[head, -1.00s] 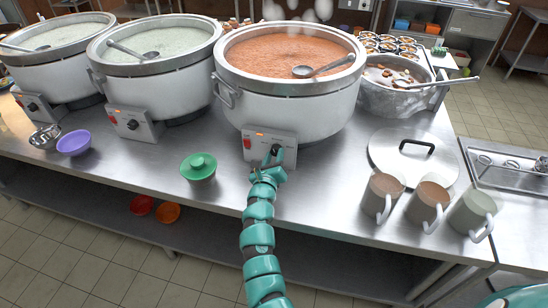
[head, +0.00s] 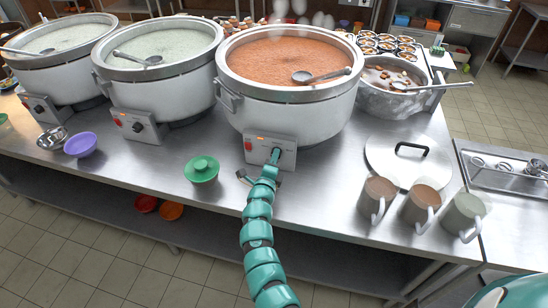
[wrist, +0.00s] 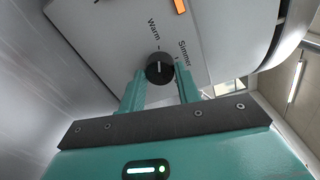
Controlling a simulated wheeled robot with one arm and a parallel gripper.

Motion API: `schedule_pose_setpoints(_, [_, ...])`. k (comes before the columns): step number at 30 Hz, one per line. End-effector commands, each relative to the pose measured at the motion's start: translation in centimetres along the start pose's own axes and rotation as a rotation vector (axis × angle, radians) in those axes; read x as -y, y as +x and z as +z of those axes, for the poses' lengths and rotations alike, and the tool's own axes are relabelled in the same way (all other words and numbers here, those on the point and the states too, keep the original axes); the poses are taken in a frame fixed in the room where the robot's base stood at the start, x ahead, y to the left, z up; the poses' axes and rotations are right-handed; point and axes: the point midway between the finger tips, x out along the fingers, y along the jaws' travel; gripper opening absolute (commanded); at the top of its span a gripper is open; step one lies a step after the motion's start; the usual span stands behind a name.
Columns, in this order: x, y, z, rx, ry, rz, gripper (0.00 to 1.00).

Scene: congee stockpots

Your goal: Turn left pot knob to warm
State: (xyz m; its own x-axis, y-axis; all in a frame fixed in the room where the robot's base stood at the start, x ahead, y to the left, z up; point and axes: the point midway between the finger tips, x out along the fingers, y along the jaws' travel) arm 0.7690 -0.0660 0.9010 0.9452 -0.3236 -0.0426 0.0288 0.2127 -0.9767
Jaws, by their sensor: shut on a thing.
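Three large white pots stand in a row on a steel counter in the head view: the left pot (head: 72,79), the middle pot (head: 165,92) and the right pot (head: 288,108). The left pot's knob (head: 39,109) is black, on a grey panel, far from my arm. My gripper (head: 276,156) is at the front panel (head: 256,149) of the right pot. In the wrist view, my gripper (wrist: 161,84) is shut on a black knob (wrist: 159,68), a finger on each side. Its white mark points between the printed words Warm and Simmer. The fingertips partly hide behind the knob's edge.
Mugs (head: 419,204) and a pot lid (head: 408,160) stand right of my arm. Bare counter lies between the green bowl and the right pot's panel.

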Motion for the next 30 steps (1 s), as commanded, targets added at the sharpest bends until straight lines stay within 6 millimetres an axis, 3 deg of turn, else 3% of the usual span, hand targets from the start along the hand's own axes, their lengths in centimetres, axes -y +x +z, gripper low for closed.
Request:
schedule_pose_setpoints(21, [0.03, 0.00, 0.06, -0.003, -0.075, 0.000, 0.10])
schedule_pose_setpoints(22, [0.03, 0.00, 0.06, -0.003, -0.074, 0.000, 0.36])
schedule_pose_setpoints(24, [0.02, -0.01, 0.05, -0.003, -0.074, 0.000, 0.50])
schedule_pose_setpoints(25, [0.02, -0.01, 0.05, -0.003, -0.074, 0.000, 0.54])
schedule_pose_setpoints(30, [0.00, -0.01, 0.03, -0.003, -0.074, 0.000, 0.54])
